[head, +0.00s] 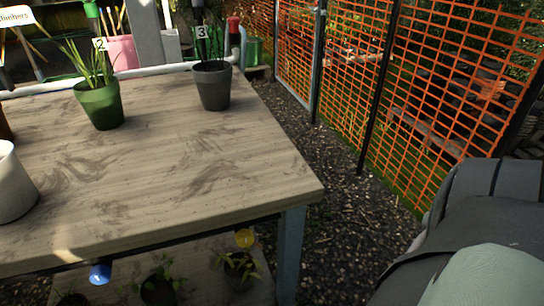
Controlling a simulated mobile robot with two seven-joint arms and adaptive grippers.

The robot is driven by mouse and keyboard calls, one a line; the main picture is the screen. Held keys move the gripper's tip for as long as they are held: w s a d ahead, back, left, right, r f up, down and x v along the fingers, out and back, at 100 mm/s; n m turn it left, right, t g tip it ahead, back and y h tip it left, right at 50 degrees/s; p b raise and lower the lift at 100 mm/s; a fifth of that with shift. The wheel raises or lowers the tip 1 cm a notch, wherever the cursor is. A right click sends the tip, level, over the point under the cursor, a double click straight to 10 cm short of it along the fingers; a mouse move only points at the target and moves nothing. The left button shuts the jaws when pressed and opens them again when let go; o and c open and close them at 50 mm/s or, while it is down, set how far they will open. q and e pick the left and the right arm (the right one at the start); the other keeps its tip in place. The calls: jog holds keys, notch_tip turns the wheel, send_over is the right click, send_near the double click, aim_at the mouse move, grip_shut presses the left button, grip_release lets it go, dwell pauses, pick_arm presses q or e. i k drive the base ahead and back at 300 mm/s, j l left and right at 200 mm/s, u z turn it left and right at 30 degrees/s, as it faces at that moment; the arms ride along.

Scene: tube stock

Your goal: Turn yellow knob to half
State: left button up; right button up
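Neither of my grippers is in view, and nothing touches the yellow knob.
The tabletop (170,170) holds a green pot with a plant (100,105), a dark grey pot (212,87) and a white pot (12,185) at left. Potted plants (160,284) stand on a lower shelf. An orange mesh fence (440,90) runs along the right, beyond gravel ground.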

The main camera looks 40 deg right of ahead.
aim_at(244, 238)
jog(key=k+l+u, duration=0.25)
jog(key=l, duration=0.25)
jog(key=k+l+u, duration=0.1)
jog(key=l+u, duration=0.15)
jog(key=l, duration=0.25)
jog(key=k+l+u, duration=0.25)
jog(key=l, duration=0.2)
jog(key=k+l+u, duration=0.25)
jog(key=l+u, duration=0.3)
jog(key=l, duration=0.3)
jog(key=l+u, duration=0.3)
jog(key=l, duration=0.3)
jog(key=i, duration=0.05)
